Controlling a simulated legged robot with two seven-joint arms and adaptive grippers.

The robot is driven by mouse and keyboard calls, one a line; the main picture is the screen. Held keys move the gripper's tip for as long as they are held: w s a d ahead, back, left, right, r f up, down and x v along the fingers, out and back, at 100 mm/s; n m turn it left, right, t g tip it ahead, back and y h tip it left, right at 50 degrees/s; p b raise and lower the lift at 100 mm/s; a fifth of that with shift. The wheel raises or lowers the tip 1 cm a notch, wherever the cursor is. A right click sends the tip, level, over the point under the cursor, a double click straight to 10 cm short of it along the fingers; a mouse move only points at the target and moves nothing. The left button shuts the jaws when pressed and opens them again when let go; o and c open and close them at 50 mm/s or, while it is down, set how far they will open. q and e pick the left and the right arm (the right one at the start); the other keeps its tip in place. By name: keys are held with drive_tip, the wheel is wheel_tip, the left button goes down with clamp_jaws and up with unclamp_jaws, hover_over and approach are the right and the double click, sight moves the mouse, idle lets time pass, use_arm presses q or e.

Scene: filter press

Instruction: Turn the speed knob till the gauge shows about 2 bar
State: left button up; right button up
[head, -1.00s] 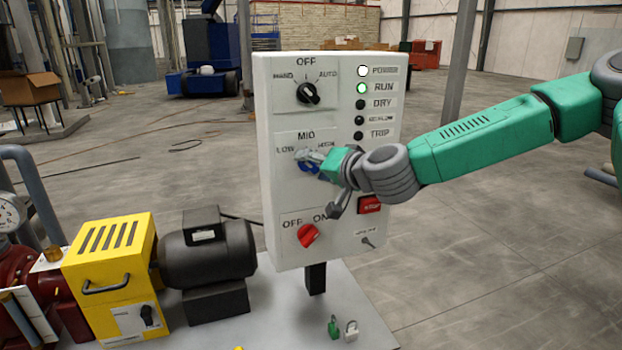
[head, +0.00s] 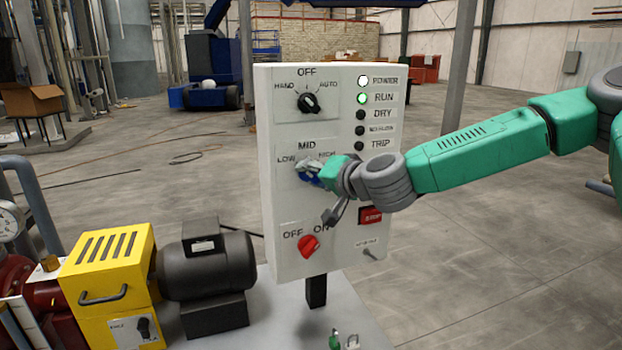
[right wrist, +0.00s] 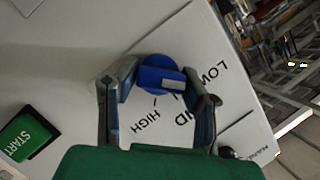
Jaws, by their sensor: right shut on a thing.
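The blue speed knob (head: 305,176) sits on the white control panel under the LOW, MID and HIGH marks. My right gripper (head: 314,169) is at the knob and partly covers it. In the right wrist view, the knob (right wrist: 158,76) lies between the two fingers of my right gripper (right wrist: 168,88), which is shut on it. A paler bar shows on the knob's face; its exact setting is unclear. The pressure gauge (head: 9,222) is cut off at the left edge, and its reading is too small to tell. My left gripper is not in view.
The panel (head: 345,225) also carries a black selector (head: 308,102), a red switch (head: 309,246) and a red STOP button (head: 370,216). The green START button (right wrist: 28,137) shows in the wrist view. The RUN lamp is lit green. A motor (head: 215,268) stands left of the panel.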

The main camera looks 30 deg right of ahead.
drive_tip(key=m+b, duration=0.2)
drive_tip(key=b, duration=0.1)
drive_tip(key=f+m+t+y+b, duration=0.1)
drive_tip(key=b, duration=0.3)
drive_tip(key=m+t+b, duration=0.1)
drive_tip(key=m+b, duration=0.1)
drive_tip(key=b, duration=0.2)
drive_tip(key=shift+f+m+y, duration=0.15)
drive_tip(key=shift+m+y, duration=0.15)
drive_tip(key=shift+y, duration=0.1)
drive_tip(key=shift+m+t+b, duration=0.3)
drive_tip(key=shift+m+b, duration=0.3)
drive_tip(key=shift+b, duration=0.3)
drive_tip(key=o, duration=1)
drive_tip(key=shift+o, duration=0.7)
drive_tip(key=shift+d, duration=0.1)
drive_tip(key=shift+d+r, duration=0.1)
drive_tip(key=shift+r, duration=0.15)
drive_tip(key=shift+s, duration=0.1)
